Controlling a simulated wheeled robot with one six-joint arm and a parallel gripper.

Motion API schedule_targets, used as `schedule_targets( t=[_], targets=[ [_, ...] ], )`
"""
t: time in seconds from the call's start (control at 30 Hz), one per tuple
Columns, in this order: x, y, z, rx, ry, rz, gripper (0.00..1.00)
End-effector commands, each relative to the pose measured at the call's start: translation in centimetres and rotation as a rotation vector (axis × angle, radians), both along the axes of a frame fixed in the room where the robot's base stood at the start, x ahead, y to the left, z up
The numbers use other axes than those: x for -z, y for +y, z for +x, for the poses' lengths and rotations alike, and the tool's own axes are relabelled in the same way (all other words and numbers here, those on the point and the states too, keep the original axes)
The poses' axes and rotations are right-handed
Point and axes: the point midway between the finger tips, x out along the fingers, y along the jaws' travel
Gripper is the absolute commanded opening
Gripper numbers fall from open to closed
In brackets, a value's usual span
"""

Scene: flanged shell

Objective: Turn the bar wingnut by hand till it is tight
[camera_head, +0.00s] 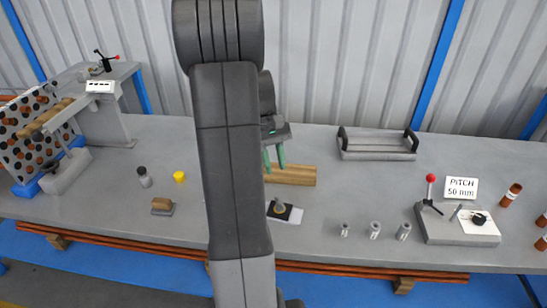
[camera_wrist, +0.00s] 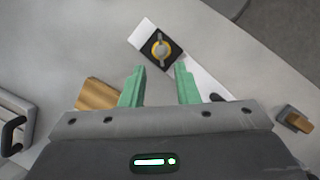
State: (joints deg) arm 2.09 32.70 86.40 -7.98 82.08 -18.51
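The bar wingnut (camera_wrist: 162,49) is a small grey bar over a yellow ring on a black square, set on a white plate (camera_wrist: 143,29). It also shows in the head view (camera_head: 280,207), just right of my arm, where the arm partly covers the plate. My gripper (camera_wrist: 160,69) has two green fingers spread apart with nothing between them. In the wrist view the wingnut lies just beyond the fingertips, roughly centred between them. In the head view my gripper (camera_head: 274,164) is above and behind the wingnut, apart from it.
A wooden block (camera_head: 295,174) lies behind the plate. A handled grey tray (camera_head: 377,155) stands at the back right. Several metal cylinders (camera_head: 375,230) and a red-knobbed lever fixture (camera_head: 455,231) are to the right. A wood-topped block (camera_head: 162,206) and yellow cap (camera_head: 179,176) are left.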

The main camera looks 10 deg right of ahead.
Motion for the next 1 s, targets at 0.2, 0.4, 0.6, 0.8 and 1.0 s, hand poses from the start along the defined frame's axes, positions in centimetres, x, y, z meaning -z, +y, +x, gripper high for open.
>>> schedule_targets(
  t=[0.2, 0.4, 0.6, 0.8, 1.0],
  targets=[
    [-1.2, 0.2, 0.5, 0.000, 0.000, 0.000, 0.28],
    [-1.2, 0.2, 0.5, 0.000, 0.000, 0.000, 0.28],
    [-0.4, 0.6, 2.2, -0.003, -0.002, 0.000, 0.28],
    [-0.5, 1.0, 3.8, -0.003, 0.001, 0.000, 0.28],
    [1.9, 0.6, 2.7, -0.003, 0.004, 0.000, 0.28]
  ],
)
